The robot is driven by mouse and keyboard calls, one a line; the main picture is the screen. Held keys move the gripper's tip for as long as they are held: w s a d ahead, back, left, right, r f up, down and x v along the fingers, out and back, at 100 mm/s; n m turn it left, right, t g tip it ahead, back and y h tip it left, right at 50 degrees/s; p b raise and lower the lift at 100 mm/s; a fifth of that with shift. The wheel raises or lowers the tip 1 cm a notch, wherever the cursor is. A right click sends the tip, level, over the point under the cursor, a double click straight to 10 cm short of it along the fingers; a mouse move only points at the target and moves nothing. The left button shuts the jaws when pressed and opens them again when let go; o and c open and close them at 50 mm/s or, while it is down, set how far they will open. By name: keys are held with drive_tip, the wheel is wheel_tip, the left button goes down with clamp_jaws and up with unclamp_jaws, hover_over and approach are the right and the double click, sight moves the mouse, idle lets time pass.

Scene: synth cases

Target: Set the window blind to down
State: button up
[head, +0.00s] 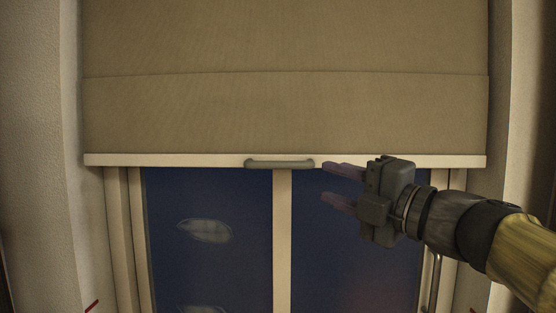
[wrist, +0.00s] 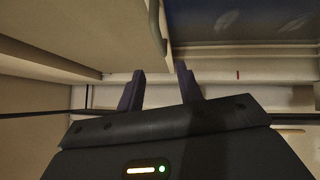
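The window blind (head: 285,110) is a tan fabric sheet covering the upper part of the window, with the lower part of the glass bare. Its pale bottom bar (head: 170,160) carries a grey handle (head: 280,163) at the middle. The handle also shows at the top of the wrist view (wrist: 157,28), ahead of the fingers. My gripper (head: 324,183) is just right of the handle, its purple fingers apart with nothing between them. In the wrist view my gripper (wrist: 158,68) is also open and empty. I see no contact with the handle.
Dark blue window panes (head: 208,265) with pale oval shapes lie below the bar, split by a cream upright (head: 282,240). Pale walls (head: 30,150) flank the window recess. A thin upright metal handle (head: 435,280) is at the lower right, partly behind my arm.

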sight(282, 165)
drive_tip(key=p+x, duration=0.4)
drive_tip(key=x, duration=0.9)
drive_tip(key=shift+r+p, duration=0.1)
drive_tip(key=shift+p, duration=0.25)
drive_tip(key=shift+w+a, duration=0.25)
drive_tip(key=shift+w, duration=0.1)
drive_tip(key=shift+d, duration=0.1)
clamp_jaws()
